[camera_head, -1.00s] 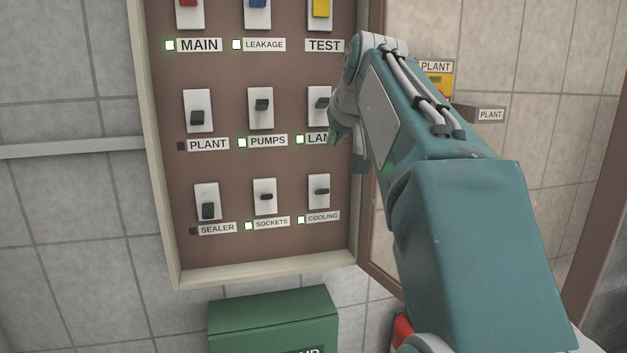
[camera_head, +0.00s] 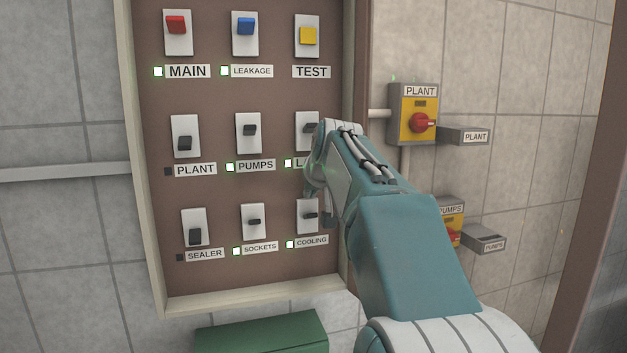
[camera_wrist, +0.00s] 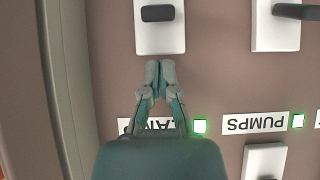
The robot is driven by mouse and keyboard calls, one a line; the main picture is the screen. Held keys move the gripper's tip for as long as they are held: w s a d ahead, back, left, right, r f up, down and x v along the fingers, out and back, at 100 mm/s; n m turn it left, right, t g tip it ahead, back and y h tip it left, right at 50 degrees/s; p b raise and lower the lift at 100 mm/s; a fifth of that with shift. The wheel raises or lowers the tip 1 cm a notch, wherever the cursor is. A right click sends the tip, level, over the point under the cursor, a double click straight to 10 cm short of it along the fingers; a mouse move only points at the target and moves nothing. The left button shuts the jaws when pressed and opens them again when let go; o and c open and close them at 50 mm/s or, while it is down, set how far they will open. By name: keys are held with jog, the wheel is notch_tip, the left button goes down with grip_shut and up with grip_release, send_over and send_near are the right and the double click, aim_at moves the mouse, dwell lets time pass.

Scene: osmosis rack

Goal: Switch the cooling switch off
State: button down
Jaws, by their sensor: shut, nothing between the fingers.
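The cooling switch (camera_head: 309,216) is a dark rocker on a white plate, at the lower right of the brown panel. Its COOLING label (camera_head: 311,242) is below, with a lit green light (camera_head: 290,244) beside it. In the wrist view, which is upside down, the switch (camera_wrist: 157,13) is at the top, its dark rocker lying crosswise. My gripper (camera_wrist: 160,66) is shut and empty, its fingertips close to the plate's near edge, short of the rocker. Contact cannot be told.
The sockets switch (camera_head: 252,220) is to the left and the pumps switch (camera_head: 248,132) is up and left. My wrist partly hides the lamp switch (camera_head: 303,128) above. The cabinet frame (camera_head: 352,100) is close on the right. A green box (camera_head: 262,335) is below.

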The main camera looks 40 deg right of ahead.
aim_at(315, 218)
jog(key=shift+s+a+f, duration=0.15)
jog(key=shift+s+f, duration=0.2)
jog(key=shift+f, duration=0.25)
jog(key=shift+s+a+f, duration=0.1)
jog(key=shift+s+f, duration=0.2)
jog(key=shift+f, duration=0.25)
jog(key=shift+s+a+f+t+h, duration=0.1)
jog(key=shift+s+f+t+h, duration=0.15)
jog(key=shift+t, duration=0.35)
jog(key=shift+s+a+f+t+h, duration=0.1)
jog(key=shift+s+f+t+h, duration=0.1)
jog(key=shift+t, duration=0.4)
jog(key=shift+f, duration=0.1)
jog(key=shift+s+a+f, duration=0.1)
jog(key=shift+s+f, duration=0.35)
jog(key=shift+f, duration=0.4)
jog(key=shift+r, duration=0.15)
jog(key=shift+r, duration=0.7)
